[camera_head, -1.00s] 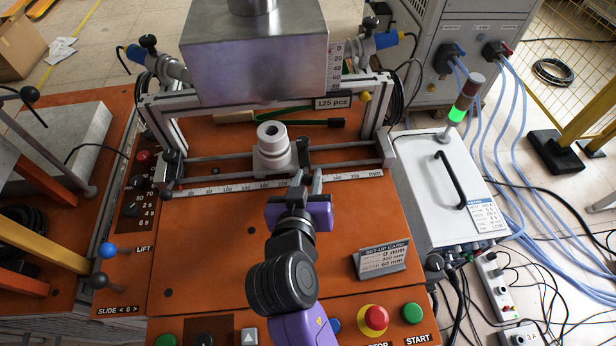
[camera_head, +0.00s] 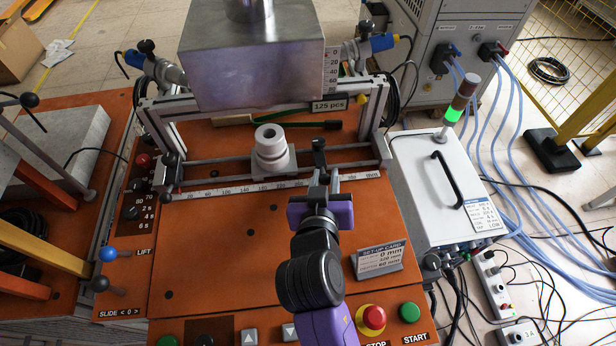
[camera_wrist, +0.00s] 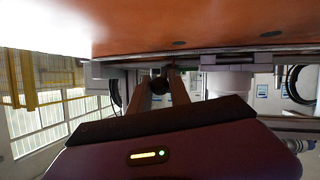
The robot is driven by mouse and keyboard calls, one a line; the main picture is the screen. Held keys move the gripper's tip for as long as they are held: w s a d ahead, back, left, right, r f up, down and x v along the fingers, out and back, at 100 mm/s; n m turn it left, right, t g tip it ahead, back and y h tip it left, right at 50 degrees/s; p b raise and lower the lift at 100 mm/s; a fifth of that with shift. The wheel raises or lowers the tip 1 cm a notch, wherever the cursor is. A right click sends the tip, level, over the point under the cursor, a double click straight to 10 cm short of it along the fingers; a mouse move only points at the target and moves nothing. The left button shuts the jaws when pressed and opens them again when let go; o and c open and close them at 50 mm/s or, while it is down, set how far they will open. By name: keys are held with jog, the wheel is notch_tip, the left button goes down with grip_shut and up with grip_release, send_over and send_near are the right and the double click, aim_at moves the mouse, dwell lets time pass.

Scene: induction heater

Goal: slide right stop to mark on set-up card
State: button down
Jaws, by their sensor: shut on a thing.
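The right stop (camera_head: 319,146), with a black knob, sits on the rail to the right of the white stepped cylinder (camera_head: 271,150). My gripper (camera_head: 323,180) is shut on the stop; its fingers hide the stop's lower part. In the wrist view the black knob (camera_wrist: 159,85) shows between the two fingers (camera_wrist: 159,95). The ruler strip (camera_head: 240,188) runs along the front of the rail, and my fingers cover part of it. The set-up card (camera_head: 379,259) stands tilted on the orange table at the right; it seems to read 0 mm, 320 mm and 60 mm.
A metal block (camera_head: 252,62) hangs above and behind the rail. The rail's right end meets an upright frame post (camera_head: 374,118). A green rod with a black handle (camera_head: 300,124) lies behind the cylinder. The orange tabletop left of my arm is clear.

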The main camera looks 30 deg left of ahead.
jog(key=shift+w+d, duration=0.55)
jog(key=shift+d, duration=0.35)
jog(key=c, duration=1.2)
grip_release()
jog(key=shift+b+v, duration=0.3)
jog(key=shift+v, duration=3.6)
